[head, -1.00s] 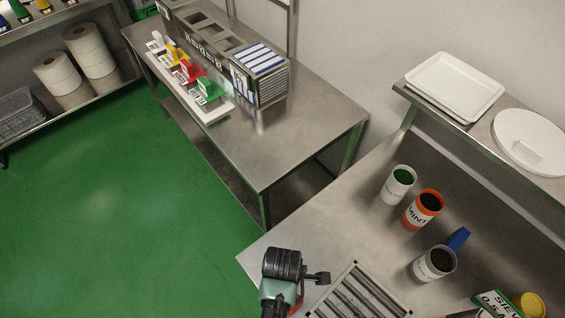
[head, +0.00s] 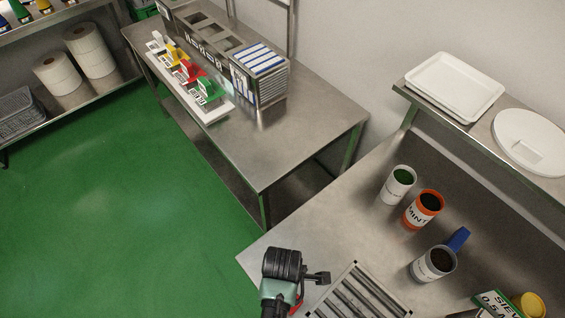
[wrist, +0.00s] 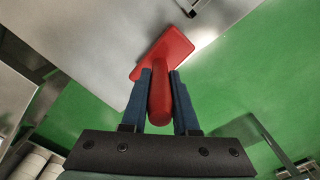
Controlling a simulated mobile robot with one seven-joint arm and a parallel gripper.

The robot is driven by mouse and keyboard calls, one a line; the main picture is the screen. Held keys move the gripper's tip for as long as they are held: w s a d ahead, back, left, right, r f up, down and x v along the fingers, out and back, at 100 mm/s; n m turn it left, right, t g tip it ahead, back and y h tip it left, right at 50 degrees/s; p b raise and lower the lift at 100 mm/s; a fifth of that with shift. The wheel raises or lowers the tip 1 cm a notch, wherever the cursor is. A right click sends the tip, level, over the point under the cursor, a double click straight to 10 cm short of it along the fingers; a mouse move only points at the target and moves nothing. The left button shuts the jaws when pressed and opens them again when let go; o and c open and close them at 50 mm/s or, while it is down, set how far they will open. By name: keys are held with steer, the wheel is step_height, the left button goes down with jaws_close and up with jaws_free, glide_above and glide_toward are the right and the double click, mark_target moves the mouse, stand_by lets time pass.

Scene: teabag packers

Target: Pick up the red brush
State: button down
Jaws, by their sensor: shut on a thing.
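The red brush (wrist: 165,58) shows in the wrist view, with a flat wide head and a narrower handle. My gripper (wrist: 161,88) is shut on the handle, with one blue finger on each side of it. The head points away from my gripper, over the steel table's edge and the green floor. In the head view my gripper is at the bottom, at the near left corner of the steel table, and only a small red part of the brush (head: 296,303) shows beside it. I cannot tell whether the brush touches the table.
A slatted metal grid (head: 360,292) lies just right of my arm. A white cup (head: 397,187), an orange cup (head: 410,214) and a grey-white cup (head: 424,268) stand farther right. A blue scoop (head: 459,238) is by the last. The table's left corner is clear.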

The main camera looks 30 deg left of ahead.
steer(key=shift+r, duration=0.15)
stand_by(0.8)
step_height(320, 180, up, 10)
steer(key=shift+f+b, duration=0.1)
steer(key=shift+b, duration=0.55)
steer(key=c, duration=1.2)
jaws_free()
jaws_close()
